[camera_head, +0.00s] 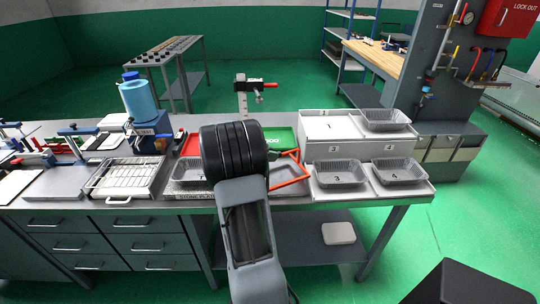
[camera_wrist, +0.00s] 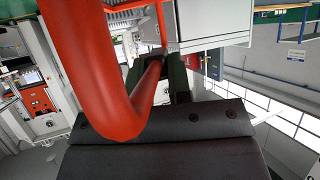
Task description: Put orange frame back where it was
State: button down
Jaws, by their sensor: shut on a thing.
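The orange frame (camera_head: 290,183) shows in the head view just right of my black wrist, over the middle of the bench. Part of it is hidden behind my arm. In the wrist view the orange frame (camera_wrist: 112,95) is a thick bent bar, very close, running between the jaws of my gripper (camera_wrist: 160,72). My gripper is shut on it.
Foil trays stand on numbered pads right of the frame: a front one (camera_head: 340,173), another (camera_head: 400,172), and one on a white box (camera_head: 385,120). A foil tray (camera_head: 186,172) and a wire rack (camera_head: 125,178) lie left. A green tray (camera_head: 281,137) is behind.

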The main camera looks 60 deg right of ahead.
jog(key=shift+f, duration=0.55)
jog(key=c, duration=1.1)
grip_release()
jog(key=shift+o, duration=0.2)
